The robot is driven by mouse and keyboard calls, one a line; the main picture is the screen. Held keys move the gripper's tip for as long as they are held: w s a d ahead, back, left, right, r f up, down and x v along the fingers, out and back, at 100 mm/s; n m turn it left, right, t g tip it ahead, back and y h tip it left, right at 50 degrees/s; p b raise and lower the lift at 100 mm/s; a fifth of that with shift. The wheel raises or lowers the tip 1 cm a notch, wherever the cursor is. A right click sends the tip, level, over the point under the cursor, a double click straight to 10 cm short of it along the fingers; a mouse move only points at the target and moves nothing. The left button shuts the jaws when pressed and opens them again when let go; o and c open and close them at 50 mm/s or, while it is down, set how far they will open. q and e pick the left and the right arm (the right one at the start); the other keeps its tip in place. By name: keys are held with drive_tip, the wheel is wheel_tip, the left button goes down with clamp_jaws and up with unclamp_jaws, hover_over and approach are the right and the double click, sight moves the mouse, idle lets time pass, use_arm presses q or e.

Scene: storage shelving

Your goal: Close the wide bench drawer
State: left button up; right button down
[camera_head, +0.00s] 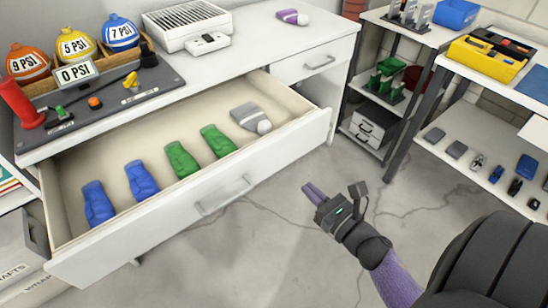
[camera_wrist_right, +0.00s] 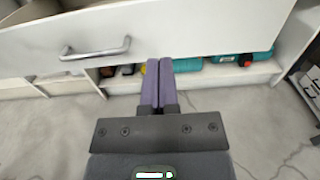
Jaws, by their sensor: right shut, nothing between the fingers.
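The wide bench drawer (camera_head: 262,164) is pulled well out from the white bench, with its long front panel and bar handle (camera_head: 226,194) facing me. Inside it lie blue items (camera_head: 98,203), green items (camera_head: 181,160) and a grey-white item (camera_head: 250,117). My right gripper (camera_head: 313,193) is shut and empty, in front of the drawer and to the right of its handle, apart from the panel in the head view. In the right wrist view the shut purple fingers (camera_wrist_right: 159,75) point toward the drawer front (camera_wrist_right: 185,28), with the handle (camera_wrist_right: 96,50) to their left. My left gripper is not in view.
A smaller drawer (camera_head: 298,62) beside the wide one is shut. The bench top holds PSI-marked balls (camera_head: 75,47), a dark tool mat (camera_head: 160,90) and a white vented box (camera_head: 187,24). Shelves (camera_head: 424,118) stand at right. The floor (camera_head: 270,250) before the drawer is clear.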

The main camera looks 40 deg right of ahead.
sight(267, 149)
drive_tip(key=w+b, duration=0.3)
drive_tip(key=w, duration=0.9)
drive_tip(key=shift+a+f, duration=0.1)
drive_tip(key=shift+a, duration=0.05)
drive_tip(key=shift+w, duration=0.55)
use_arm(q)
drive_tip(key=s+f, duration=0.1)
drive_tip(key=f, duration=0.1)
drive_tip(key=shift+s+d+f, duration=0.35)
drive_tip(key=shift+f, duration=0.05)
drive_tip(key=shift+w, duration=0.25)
